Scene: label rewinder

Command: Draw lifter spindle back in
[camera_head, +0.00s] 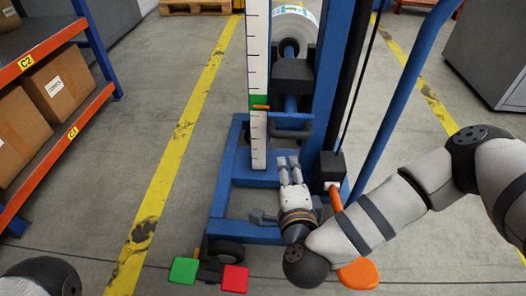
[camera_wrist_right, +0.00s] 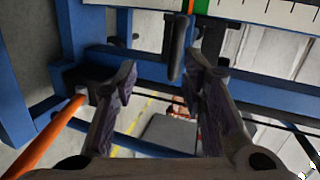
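The blue lifter stands in the middle of the head view, its mast (camera_head: 335,70) beside a white scale (camera_head: 258,45) with a green band (camera_head: 260,101) and an orange pointer. A black block (camera_head: 293,75) has a blue rod (camera_head: 290,103), apparently the spindle, running through it. A dark grey handle (camera_head: 291,134) is below. My right gripper (camera_head: 288,160) is just below the handle in the picture. In the right wrist view my right gripper (camera_wrist_right: 162,75) is open and empty; the dark handle (camera_wrist_right: 174,50) appears between and beyond its fingertips. My left gripper is out of view.
A white roll (camera_head: 306,18) is behind the black block. Green (camera_head: 184,271) and red (camera_head: 235,279) pedals lie at the lifter's foot. An orange-gripped lever (camera_head: 335,198) is right of my gripper. A shelf with boxes (camera_head: 58,85) stands left; the floor between is clear.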

